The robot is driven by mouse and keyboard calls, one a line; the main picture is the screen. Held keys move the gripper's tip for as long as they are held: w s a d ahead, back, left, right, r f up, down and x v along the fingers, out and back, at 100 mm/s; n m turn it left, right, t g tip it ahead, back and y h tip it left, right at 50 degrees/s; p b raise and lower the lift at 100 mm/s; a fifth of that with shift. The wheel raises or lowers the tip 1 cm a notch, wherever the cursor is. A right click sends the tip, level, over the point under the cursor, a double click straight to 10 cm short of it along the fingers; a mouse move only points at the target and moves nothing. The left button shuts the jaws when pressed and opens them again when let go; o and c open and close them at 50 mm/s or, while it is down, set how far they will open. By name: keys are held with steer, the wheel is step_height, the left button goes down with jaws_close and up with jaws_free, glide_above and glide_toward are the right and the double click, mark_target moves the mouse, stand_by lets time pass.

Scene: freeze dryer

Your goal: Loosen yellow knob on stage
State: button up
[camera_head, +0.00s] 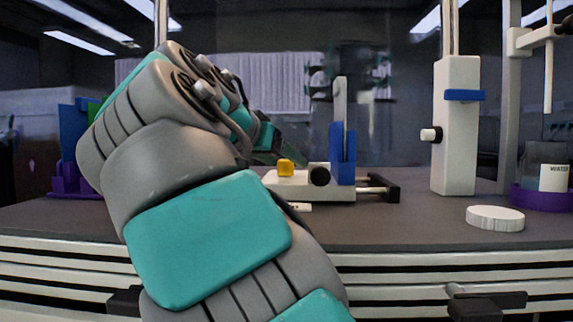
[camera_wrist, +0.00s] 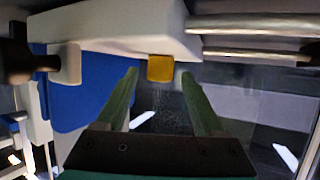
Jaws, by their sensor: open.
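The yellow knob (camera_head: 286,167) sits on the white stage (camera_head: 312,187) on the bench, beside a black round knob (camera_head: 320,176). In the wrist view the yellow knob (camera_wrist: 160,68) shows against the edge of the white stage body (camera_wrist: 130,22). My gripper (camera_wrist: 157,82) is open, with its two green fingers pointing at the yellow knob. The knob appears between the fingertips, near their far end. I cannot tell whether either finger touches it. In the head view my arm hides most of my gripper.
A blue upright plate (camera_head: 343,155) stands on the stage. A white column with a blue clamp (camera_head: 455,125) and a round white disc (camera_head: 495,218) are to the right. A purple holder (camera_head: 75,182) is at the left. Bare bench lies between the stage and the disc.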

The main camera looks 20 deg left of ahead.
steer(key=shift+x, duration=0.9)
jaws_close()
